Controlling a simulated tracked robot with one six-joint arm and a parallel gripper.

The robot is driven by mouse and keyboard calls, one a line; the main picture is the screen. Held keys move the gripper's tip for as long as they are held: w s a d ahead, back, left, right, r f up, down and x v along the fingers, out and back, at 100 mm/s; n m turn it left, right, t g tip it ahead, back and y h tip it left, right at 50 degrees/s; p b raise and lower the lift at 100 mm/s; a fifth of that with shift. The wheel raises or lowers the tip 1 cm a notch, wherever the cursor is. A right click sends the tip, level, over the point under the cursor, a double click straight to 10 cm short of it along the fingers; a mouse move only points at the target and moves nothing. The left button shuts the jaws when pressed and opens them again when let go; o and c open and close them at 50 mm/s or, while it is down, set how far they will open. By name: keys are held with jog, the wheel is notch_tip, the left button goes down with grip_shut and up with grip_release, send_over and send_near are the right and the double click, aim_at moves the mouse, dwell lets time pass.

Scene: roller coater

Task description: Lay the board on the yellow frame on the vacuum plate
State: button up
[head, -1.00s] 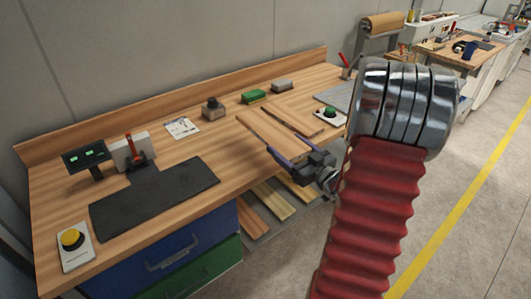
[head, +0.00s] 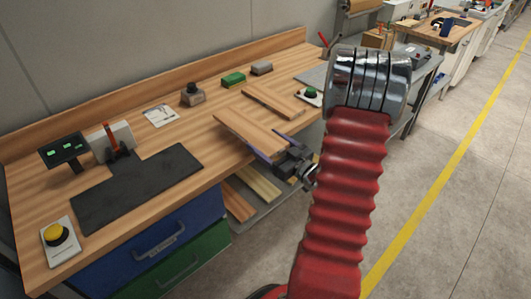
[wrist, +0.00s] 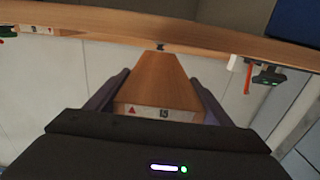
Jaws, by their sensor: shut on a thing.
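The wooden board (head: 247,130) is held at its near end by my gripper (head: 277,149). It shows in the head view over the bench's front edge and appears raised off the top. In the wrist view the board (wrist: 160,82) lies between the two purple fingers of my gripper (wrist: 160,98); its end carries a white label with a red triangle and dark marks. A grey plate (head: 312,75) lies at the bench's far right, partly hidden by my arm. I cannot tell whether it is the vacuum plate. I cannot make out a yellow frame.
Another brown wooden piece (head: 272,104) lies behind the held board. Boards (head: 252,183) lie on a lower shelf.

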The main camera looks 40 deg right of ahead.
jog(key=shift+f, duration=0.35)
jog(key=shift+f, duration=1.9)
jog(key=shift+f, duration=0.2)
jog(key=o, duration=1.4)
jog(key=shift+s, duration=0.1)
jog(key=s, duration=1.3)
jog(key=shift+s+d, duration=0.25)
jog(key=shift+s, duration=0.1)
